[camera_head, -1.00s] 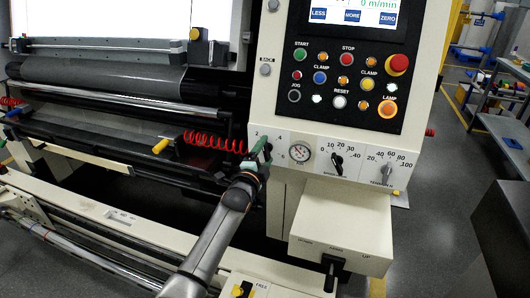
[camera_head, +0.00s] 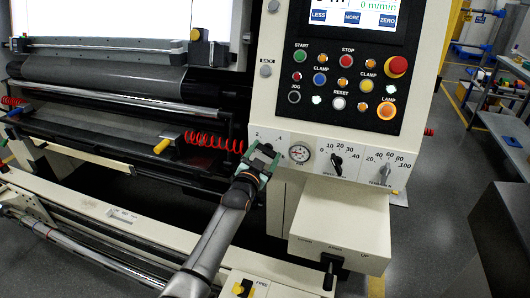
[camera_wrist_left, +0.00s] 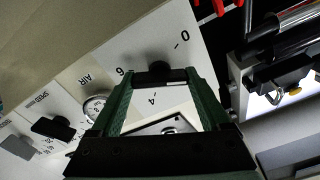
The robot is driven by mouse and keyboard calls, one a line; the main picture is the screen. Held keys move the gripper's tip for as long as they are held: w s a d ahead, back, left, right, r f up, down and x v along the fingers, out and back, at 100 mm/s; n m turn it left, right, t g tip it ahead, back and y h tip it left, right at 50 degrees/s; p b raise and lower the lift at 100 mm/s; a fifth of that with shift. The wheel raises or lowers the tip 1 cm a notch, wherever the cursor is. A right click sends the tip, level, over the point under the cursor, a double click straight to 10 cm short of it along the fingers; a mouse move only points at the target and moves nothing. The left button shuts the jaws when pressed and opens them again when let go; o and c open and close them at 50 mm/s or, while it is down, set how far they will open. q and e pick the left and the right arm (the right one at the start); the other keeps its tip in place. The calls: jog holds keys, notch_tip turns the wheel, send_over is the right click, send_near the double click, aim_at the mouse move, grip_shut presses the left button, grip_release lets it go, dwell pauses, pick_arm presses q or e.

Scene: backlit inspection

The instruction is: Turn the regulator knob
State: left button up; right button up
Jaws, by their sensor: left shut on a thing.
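The regulator knob (camera_wrist_left: 159,69) is a small black knob on the pale panel, with the printed numbers 0, 4 and 6 around it. My left gripper (camera_wrist_left: 161,78) has its green fingers closed on the knob from both sides. In the head view my left gripper (camera_head: 264,157) reaches up to the panel's left end and hides the knob. The round air gauge (camera_head: 300,153) is just right of it. The gauge also shows in the left wrist view (camera_wrist_left: 95,107). My right gripper is not in view.
The speed knob (camera_head: 337,164) and the tension knob (camera_head: 384,173) sit farther right on the same panel. The button panel (camera_head: 347,75) is above. A red coiled hose (camera_head: 212,141) hangs left of my gripper. A box with a black lever (camera_head: 331,270) juts out below.

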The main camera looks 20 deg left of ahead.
pick_arm(q)
jog(key=n, duration=0.5)
jog(key=shift+n, duration=0.3)
jog(key=n, duration=0.4)
jog(key=shift+n, duration=0.4)
jog(key=o, duration=1.2)
jog(key=shift+s+a, duration=0.1)
jog(key=shift+s+r+p, duration=0.1)
jog(key=shift+s+p, duration=0.1)
jog(key=shift+p, duration=0.3)
jog(key=s+p, duration=0.4)
jog(key=s, duration=0.8)
jog(key=shift+a, duration=0.2)
